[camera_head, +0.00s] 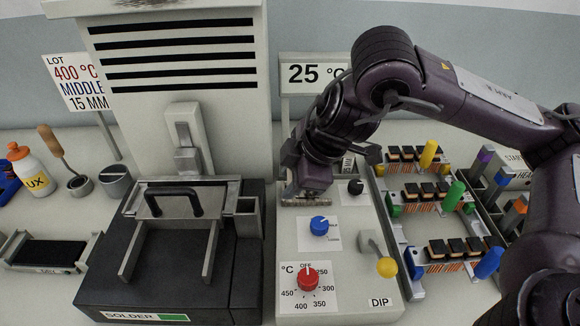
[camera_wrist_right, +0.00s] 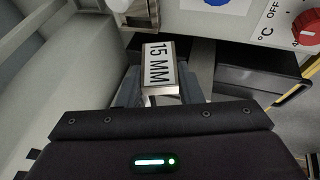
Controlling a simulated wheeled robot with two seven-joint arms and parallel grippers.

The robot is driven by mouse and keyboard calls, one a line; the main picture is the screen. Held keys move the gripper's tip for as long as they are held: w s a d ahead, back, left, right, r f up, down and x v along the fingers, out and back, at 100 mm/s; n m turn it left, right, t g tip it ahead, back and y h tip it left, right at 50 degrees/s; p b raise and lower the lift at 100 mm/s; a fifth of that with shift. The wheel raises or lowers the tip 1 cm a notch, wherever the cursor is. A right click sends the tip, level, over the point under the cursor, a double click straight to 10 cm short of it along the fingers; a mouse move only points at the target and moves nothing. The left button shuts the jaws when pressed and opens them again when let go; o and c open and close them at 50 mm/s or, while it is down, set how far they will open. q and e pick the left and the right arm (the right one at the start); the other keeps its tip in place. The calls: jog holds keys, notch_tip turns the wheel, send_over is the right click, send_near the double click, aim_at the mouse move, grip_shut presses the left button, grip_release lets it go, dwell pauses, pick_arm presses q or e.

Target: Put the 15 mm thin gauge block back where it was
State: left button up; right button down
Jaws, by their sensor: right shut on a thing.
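The 15 mm thin gauge block (camera_wrist_right: 158,64) is a small metal block with a white face reading "15 MM". In the right wrist view it sits between the fingers of my right gripper (camera_wrist_right: 160,88), which is shut on it. In the head view my right gripper (camera_head: 307,196) is over the upper left part of the control panel (camera_head: 345,285), left of the black knob and above the blue knob. The block cannot be made out clearly there. My left gripper is not in view.
The panel has a blue knob (camera_head: 319,225), a red temperature dial (camera_head: 308,279) and a yellow-tipped lever (camera_head: 386,266). The solder machine (camera_head: 170,270) stands left. Racks of connectors with coloured handles (camera_head: 455,196) stand right. A sign (camera_head: 78,82) reads "400 °C MIDDLE 15 MM".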

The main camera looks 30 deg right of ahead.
jog(key=w+d+p, duration=0.1)
jog(key=w+d, duration=0.2)
jog(key=w, duration=0.3)
jog(key=w+d+p, duration=0.1)
jog(key=w+d, duration=0.3)
jog(key=w, duration=0.3)
jog(key=f, duration=0.2)
jog(key=w+f, duration=0.1)
jog(key=f, duration=0.2)
jog(key=w+d+f, duration=0.1)
jog(key=f, duration=0.1)
jog(key=shift+w+f, duration=0.3)
jog(key=shift+f, duration=0.45)
jog(key=shift+w+d+f+g+p, duration=0.3)
jog(key=shift+w+f+p, duration=0.2)
jog(key=shift+f+p, duration=0.15)
jog(key=shift+w+d+m+g+y+p, duration=0.2)
jog(key=shift+w+m+g+y+p, duration=0.35)
jog(key=shift+g, duration=0.65)
jog(key=shift+s+d+f, duration=0.1)
jog(key=shift+f, duration=0.8)
jog(key=c, duration=1)
grip_release()
jog(key=shift+f, duration=0.15)
